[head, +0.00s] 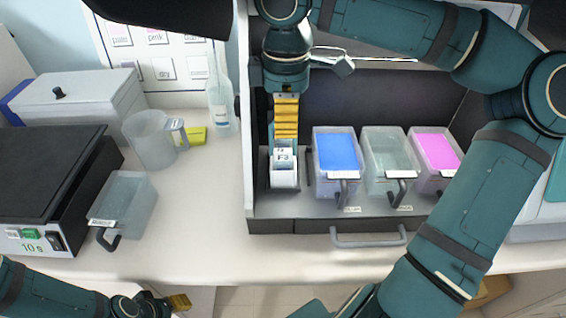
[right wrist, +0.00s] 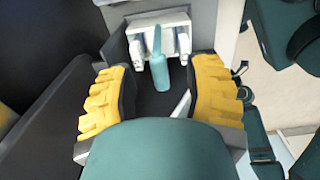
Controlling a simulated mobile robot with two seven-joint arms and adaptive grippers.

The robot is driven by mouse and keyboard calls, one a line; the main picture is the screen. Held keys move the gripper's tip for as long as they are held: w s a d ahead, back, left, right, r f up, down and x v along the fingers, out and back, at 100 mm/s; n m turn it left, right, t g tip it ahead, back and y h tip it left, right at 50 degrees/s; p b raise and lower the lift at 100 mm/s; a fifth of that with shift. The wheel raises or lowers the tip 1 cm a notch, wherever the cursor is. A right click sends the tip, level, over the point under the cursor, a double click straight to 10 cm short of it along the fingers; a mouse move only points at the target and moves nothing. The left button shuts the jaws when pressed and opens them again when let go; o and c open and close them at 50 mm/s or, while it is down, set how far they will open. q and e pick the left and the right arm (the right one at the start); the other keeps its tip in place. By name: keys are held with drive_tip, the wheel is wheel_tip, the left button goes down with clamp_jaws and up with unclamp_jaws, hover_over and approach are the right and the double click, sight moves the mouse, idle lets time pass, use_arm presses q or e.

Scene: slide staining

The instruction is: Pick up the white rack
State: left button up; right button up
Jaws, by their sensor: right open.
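The white rack (head: 284,180) stands upright at the left end of the grey-floored black station, left of the blue-filled tub. It holds labelled slides. My right gripper (head: 286,132) points down just above it, its yellow fingers hiding part of the rack's back. In the right wrist view the white rack (right wrist: 160,36) lies beyond the yellow fingers of my open right gripper (right wrist: 160,72), which stand well apart. A slim teal upright piece shows between them. I cannot tell whether the fingers touch the rack. My left gripper (head: 168,303) is low at the bottom left, away from the rack.
Tubs with blue (head: 338,150), clear (head: 389,150) and pink (head: 437,150) contents stand close to the right of the rack. The station's left wall (head: 246,150) is close to its left. A jug (head: 152,140), bottle (head: 221,108) and empty tub (head: 124,200) stand further left.

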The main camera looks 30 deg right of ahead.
wheel_tip(320, 180, down, 2)
drive_tip(key=shift+f, duration=0.2)
drive_tip(key=shift+c, duration=0.4)
clamp_jaws()
drive_tip(key=shift+r, duration=0.2)
